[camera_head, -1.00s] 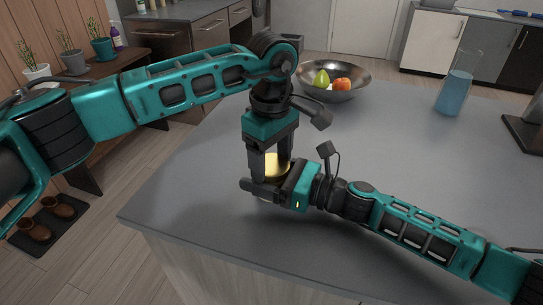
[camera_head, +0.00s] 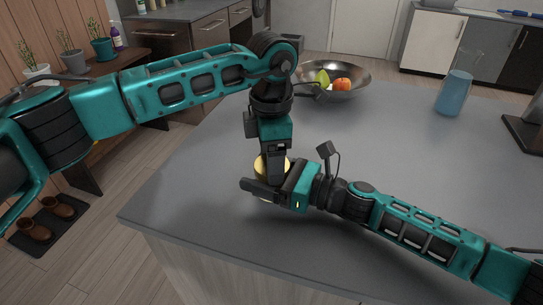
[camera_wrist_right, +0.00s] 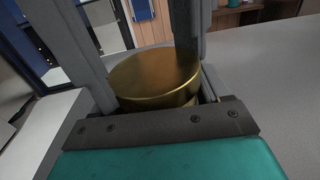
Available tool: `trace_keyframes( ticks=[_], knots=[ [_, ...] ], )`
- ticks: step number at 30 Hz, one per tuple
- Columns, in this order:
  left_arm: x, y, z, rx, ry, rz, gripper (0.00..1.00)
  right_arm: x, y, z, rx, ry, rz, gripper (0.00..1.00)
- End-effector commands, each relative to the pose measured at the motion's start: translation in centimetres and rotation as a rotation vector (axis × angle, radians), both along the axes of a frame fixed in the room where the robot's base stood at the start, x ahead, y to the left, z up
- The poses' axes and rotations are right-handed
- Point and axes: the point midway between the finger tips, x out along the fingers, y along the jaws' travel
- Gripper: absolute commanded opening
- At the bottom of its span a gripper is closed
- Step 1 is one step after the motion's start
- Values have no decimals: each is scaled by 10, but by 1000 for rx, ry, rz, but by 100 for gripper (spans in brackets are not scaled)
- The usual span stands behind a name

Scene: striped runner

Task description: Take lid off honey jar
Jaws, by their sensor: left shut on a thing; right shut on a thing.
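The honey jar's gold lid (camera_head: 258,165) shows near the counter's near-left part, partly covered by my left gripper. It also shows in the right wrist view (camera_wrist_right: 155,75) as a round, flat gold top, with gold side below it. My left gripper (camera_head: 273,172) points straight down from above, shut on the lid, its fingers seen nearly edge-on. My right gripper (camera_head: 262,188) reaches in from the right, lower down, and is shut around the jar. The jar's body is mostly hidden by the right gripper. I cannot tell whether the lid is apart from the jar.
A metal bowl (camera_head: 312,87) with fruit stands behind on the grey counter (camera_head: 400,150). The counter's left edge is close to the jar. The counter's middle is clear.

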Motion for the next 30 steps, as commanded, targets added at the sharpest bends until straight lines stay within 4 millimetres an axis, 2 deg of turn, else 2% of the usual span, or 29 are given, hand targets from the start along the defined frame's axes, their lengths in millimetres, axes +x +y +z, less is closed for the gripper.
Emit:
trace_keyframes(
  ticks=[2, 3, 10, 20, 30],
  knots=[
    [0, 0, 0, -1, 0, -1, 33, 0, 0, -1, -3, 0, 0, 0],
    [0, 0, 0, -1, 0, -2, 74, 0, 0, -1, -3, 0, 0, 0],
    [0, 0, 0, -1, 1, -3, 95, 0, 0, -2, -3, 1, -1, 0],
    [-2, -2, 4, -4, 3, -9, 95, 1, -1, -2, -3, 3, -3, 0],
    [-1, -2, 44, -3, 0, -6, 94, 0, 0, -2, -4, 2, -1, 0]
  ],
)
